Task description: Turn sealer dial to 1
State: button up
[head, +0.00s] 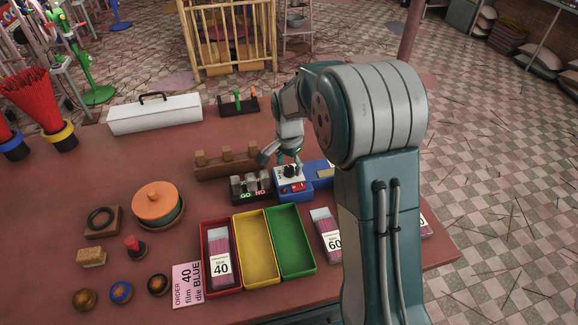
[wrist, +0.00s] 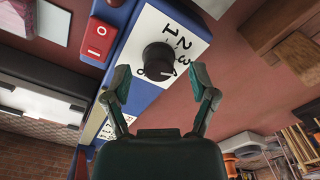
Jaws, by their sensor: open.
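The sealer (head: 324,172) is a blue box on the table with a white dial panel and a red rocker switch (wrist: 97,38). Its round black dial (wrist: 159,58) stands on the white panel (wrist: 193,28), where 1, 2 and 3 are printed around it. A pale mark shows at the dial's lower edge in the wrist view; I cannot tell which number the dial is set to. My gripper (wrist: 162,80) is open and empty, its two fingertips apart on either side of the dial's near edge. In the head view my gripper (head: 280,157) hangs right over the sealer.
A GO/NO switch box (head: 251,187) sits close left of the sealer, with a wooden rack (head: 227,163) behind. Red, yellow and green trays (head: 258,236) stand in front. An order card (head: 187,284) lies beside them.

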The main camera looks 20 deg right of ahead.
jog(key=shift+f, duration=0.4)
grip_shut()
